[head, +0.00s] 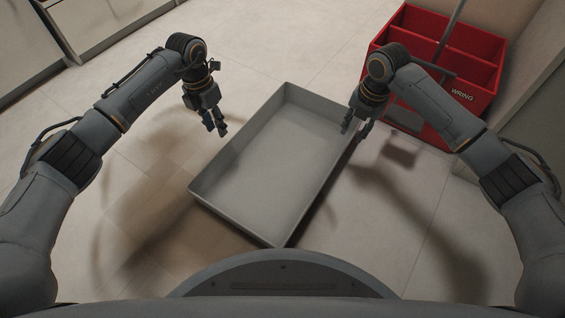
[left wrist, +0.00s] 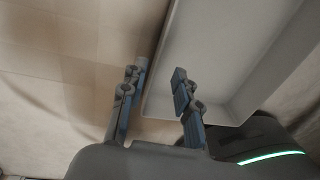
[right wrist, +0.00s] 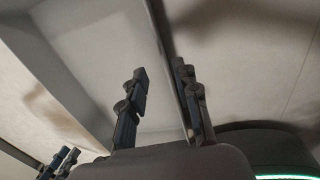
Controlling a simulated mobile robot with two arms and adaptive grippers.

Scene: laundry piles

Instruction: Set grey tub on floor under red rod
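The grey tub (head: 275,160) is a wide, shallow, open and empty rectangular tray, set at a slant in front of me; I cannot tell if it touches the floor. My left gripper (head: 217,129) is open and empty near its left rim. In the left wrist view the tub wall (left wrist: 160,62) shows between the fingers, apart from them. My right gripper (head: 350,124) is at the right rim. In the right wrist view its fingers are apart, on either side of the tub wall (right wrist: 163,40); contact is not clear. I see no red rod.
A red wringer bucket (head: 482,80), with a grey pole (head: 452,25) rising from it, stands just beyond my right gripper. Grey cabinets (head: 95,30) line the back left. The tiled floor (head: 280,40) is clear behind the tub and to its left.

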